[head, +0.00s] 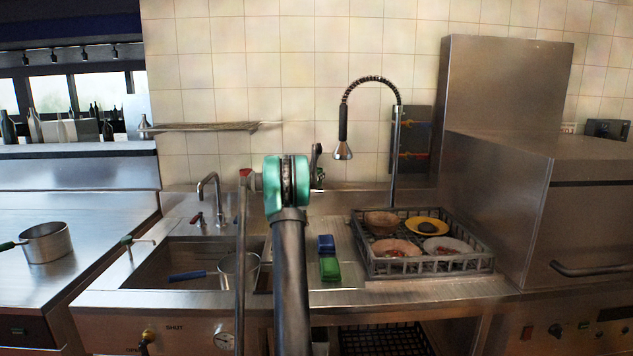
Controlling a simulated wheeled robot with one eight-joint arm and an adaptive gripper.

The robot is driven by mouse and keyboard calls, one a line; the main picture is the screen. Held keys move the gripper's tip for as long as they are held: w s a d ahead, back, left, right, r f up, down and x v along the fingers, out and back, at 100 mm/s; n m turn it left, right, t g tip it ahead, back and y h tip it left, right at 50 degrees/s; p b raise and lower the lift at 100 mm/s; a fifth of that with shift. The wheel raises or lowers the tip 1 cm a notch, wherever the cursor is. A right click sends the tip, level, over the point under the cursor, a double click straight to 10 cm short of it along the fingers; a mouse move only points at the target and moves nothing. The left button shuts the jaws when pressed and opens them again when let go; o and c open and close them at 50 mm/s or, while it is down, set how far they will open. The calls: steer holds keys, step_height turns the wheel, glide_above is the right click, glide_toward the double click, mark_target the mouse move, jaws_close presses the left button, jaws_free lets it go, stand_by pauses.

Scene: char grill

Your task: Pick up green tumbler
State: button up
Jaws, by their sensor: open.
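My arm rises in the middle of the view with a teal joint and hides part of the sink and counter. My gripper is not in view.
A sink (150,267) holds a metal pot (238,270) and a blue-handled tool (187,275). A black dish rack (432,267) with several bowls and plates stands right of the green item. A saucepan (46,242) is at left. A spray faucet (343,149) hangs over the counter.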

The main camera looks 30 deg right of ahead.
steer(key=shift+w+d, duration=0.2)
steer(key=shift+d, duration=0.1)
steer(key=c, duration=0.8)
